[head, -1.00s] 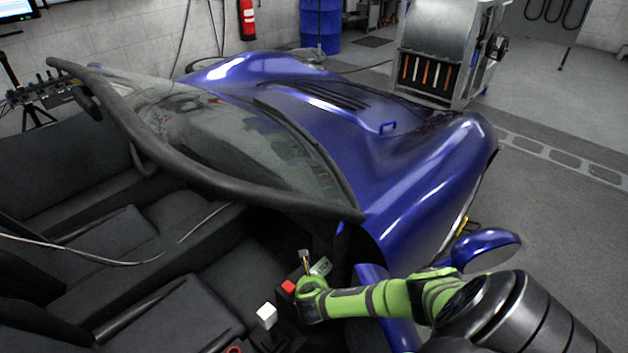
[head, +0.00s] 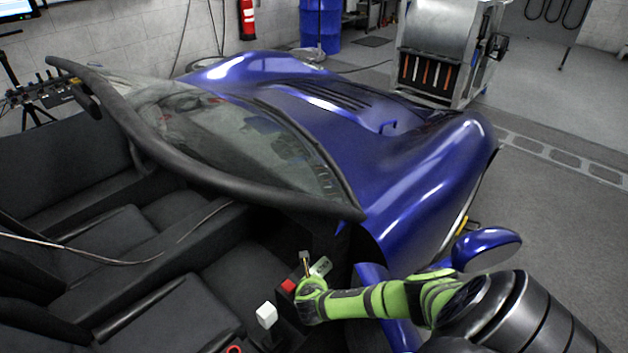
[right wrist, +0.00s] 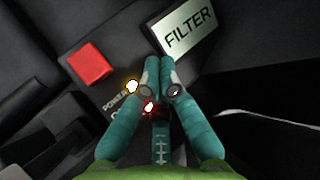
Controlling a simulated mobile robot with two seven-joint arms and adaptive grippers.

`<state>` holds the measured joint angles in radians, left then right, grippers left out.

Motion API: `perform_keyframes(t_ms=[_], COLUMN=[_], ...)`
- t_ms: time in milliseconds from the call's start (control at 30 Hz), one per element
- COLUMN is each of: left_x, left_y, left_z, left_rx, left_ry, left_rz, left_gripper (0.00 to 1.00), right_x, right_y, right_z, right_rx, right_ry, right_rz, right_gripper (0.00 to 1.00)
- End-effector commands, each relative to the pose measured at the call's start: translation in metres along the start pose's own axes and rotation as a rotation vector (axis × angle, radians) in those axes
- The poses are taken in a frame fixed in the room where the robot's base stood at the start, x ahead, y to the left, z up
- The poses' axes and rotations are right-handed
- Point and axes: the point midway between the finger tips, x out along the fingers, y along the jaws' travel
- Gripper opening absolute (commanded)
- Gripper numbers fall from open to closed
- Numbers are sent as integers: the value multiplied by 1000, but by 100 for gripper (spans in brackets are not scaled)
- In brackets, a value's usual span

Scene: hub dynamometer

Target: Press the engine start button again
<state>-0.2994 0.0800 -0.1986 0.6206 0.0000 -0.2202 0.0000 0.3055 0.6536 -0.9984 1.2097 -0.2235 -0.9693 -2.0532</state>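My right gripper (head: 306,280) is over a dark control panel (right wrist: 112,33) inside the blue car, at the driver's side. In the right wrist view its teal fingers (right wrist: 159,62) are drawn together, with nothing seen between them. Left of the fingers is a red square button (right wrist: 88,64), also in the head view (head: 288,286). A plate marked FILTER (right wrist: 188,40) lies beyond the fingertips. I cannot tell which control is the engine start button; the fingers hide part of the panel. My left gripper is not in view.
A white block-shaped knob (head: 267,314) stands just left of my right gripper. Black seats (head: 170,310) and the windscreen frame (head: 230,190) surround the space. The blue bonnet (head: 400,165) is beyond, and a cable (head: 110,260) crosses the cabin.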

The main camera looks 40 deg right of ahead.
Motion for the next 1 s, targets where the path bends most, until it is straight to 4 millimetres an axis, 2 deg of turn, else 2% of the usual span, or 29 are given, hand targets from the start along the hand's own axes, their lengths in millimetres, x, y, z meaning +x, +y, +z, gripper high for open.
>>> perform_keyframes(t_ms=[767, 1000], left_x=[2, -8], left_y=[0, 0], left_z=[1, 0], left_rx=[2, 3], left_ry=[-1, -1], left_rz=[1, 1], left_gripper=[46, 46], right_x=[2, -4], right_y=[2, -2], right_z=[-2, 3], right_rx=[1, 1], right_ry=[0, 0], right_rz=[0, 0], right_gripper=[0, 0])
